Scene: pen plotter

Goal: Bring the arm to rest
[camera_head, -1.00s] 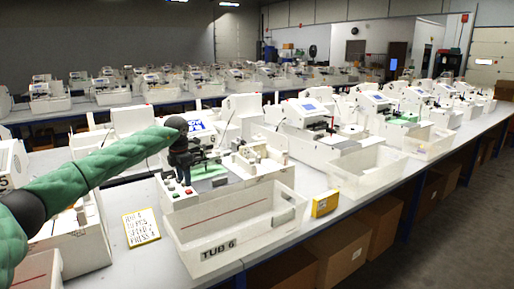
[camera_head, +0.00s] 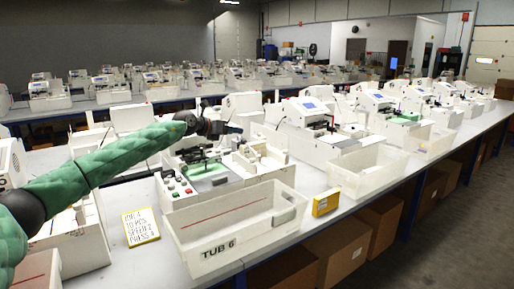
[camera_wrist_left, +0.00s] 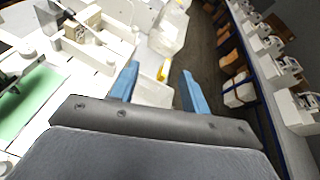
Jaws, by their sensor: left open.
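My left arm, in a green sleeve, reaches in from the left in the head view. Its left gripper (camera_head: 228,128) is raised above the back of the nearest plotter machine (camera_head: 212,176), clear of it. In the left wrist view the two blue fingers of the left gripper (camera_wrist_left: 160,85) stand well apart with nothing between them. The plotter's green plate (camera_head: 208,171) also shows at the left of the wrist view (camera_wrist_left: 30,100). My right gripper is in neither view.
A clear tub marked TUB 6 (camera_head: 240,228) stands before the plotter. A yellow-edged note (camera_head: 141,227) lies left of it and a yellow box (camera_head: 325,202) right of it. More machines (camera_head: 308,128) line the table. Cardboard boxes (camera_head: 340,245) sit below.

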